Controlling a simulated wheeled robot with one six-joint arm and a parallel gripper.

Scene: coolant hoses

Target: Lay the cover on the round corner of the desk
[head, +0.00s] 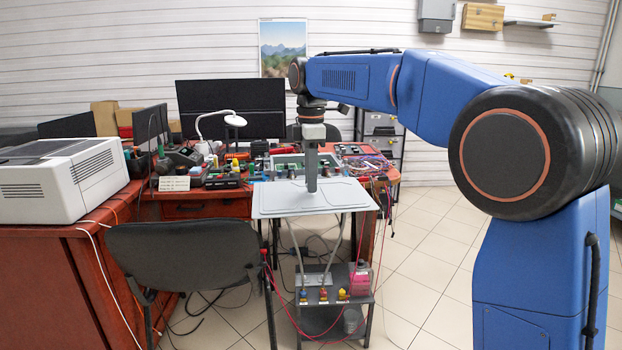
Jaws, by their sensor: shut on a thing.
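My gripper (312,188) points straight down in the middle of the head view and is shut on a flat light grey panel, the cover (275,207), at about its centre. The fingertips are small and the grip itself is hard to see. The cover lies level above a small dark cart (335,302). I cannot tell whether it touches anything below.
Grey hoses (342,240) rise from the cart towards the cover. A dark chair (185,255) and a white printer (65,185) stand at left. Monitors (232,105), a lamp (235,120) and electronics crowd the desk. Tiled floor (440,240) at right is clear.

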